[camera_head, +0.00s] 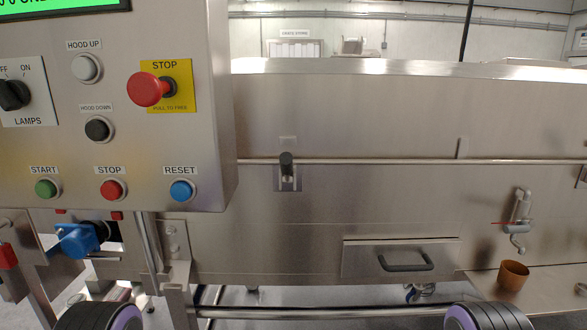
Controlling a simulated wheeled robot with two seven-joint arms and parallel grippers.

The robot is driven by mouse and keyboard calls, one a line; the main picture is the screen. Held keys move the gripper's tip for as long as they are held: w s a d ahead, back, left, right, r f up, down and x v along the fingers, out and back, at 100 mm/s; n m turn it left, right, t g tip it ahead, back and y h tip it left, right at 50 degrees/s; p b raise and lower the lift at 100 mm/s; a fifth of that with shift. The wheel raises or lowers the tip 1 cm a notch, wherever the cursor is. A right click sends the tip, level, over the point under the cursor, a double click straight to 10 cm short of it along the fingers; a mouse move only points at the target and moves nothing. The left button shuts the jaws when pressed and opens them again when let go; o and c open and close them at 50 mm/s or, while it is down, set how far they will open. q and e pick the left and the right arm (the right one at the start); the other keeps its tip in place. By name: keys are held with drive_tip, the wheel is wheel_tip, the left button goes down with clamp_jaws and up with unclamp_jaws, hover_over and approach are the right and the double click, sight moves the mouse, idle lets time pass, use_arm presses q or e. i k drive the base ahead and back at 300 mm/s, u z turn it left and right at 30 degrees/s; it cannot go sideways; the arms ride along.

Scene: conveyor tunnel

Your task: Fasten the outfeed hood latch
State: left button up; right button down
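A latch with a black grip (287,160) sits on the steel side of the conveyor tunnel (340,200), just right of the control panel. Its grip stands upright across the long horizontal rail, above a small plate. A small label above it is too small to read. Whether this latch is fastened, and whether it is the outfeed one, I cannot tell. Another small fitting (582,176) is cut off at the right edge. Neither of my grippers is in view; only dark rounded parts of my arms show at the bottom left and bottom right.
The control panel (215,120) fills the upper left, with a red stop knob (148,89) sticking out. A drawer with a dark handle (406,263) is low centre. A tap (518,228) and an orange-brown cup (513,274) on a ledge are at right.

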sight(285, 159)
drive_tip(key=z, duration=0.05)
drive_tip(key=k, duration=0.5)
drive_tip(key=z, duration=1.5)
drive_tip(key=i, duration=0.8)
drive_tip(key=u, duration=1.6)
